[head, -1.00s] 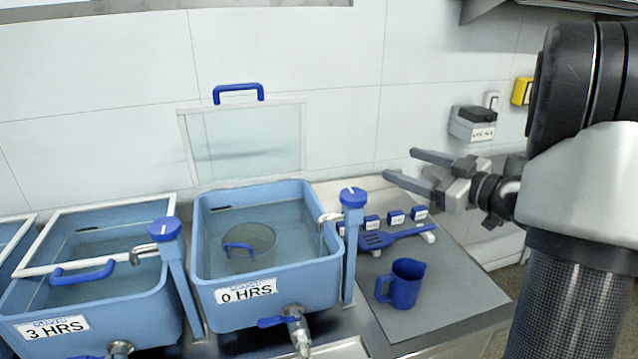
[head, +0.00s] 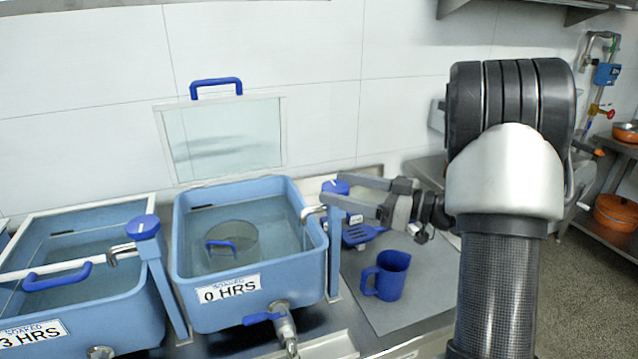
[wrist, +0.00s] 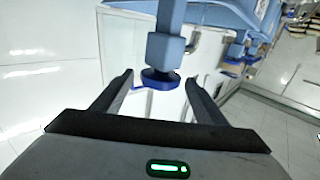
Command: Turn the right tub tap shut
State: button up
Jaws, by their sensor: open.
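The right tub (head: 250,305), light blue with a "0 HRS" label, holds water and a clear vessel. Its tap post (head: 334,255) stands at its right side, with a blue knob (head: 335,186) on top and a metal spout over the tub. My gripper (head: 338,196) is open at the knob in the head view, its fingers partly covering the knob and post. In the wrist view the knob (wrist: 161,78) appears between the two open fingers, with the picture turned over. Whether a finger touches it, I cannot tell. A blue-handled drain valve (head: 278,316) is on the tub's lower front.
The left tub (head: 120,315), labelled "3 HRS", has its own blue-knobbed post (head: 143,228). A clear lid (head: 225,140) stands against the wall.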

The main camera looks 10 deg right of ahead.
jog(key=x, duration=0.5)
jog(key=shift+w+a, duration=0.25)
jog(key=shift+a, duration=0.05)
jog(key=c, duration=1)
jog(key=shift+c, duration=0.2)
jog(key=shift+t, duration=0.3)
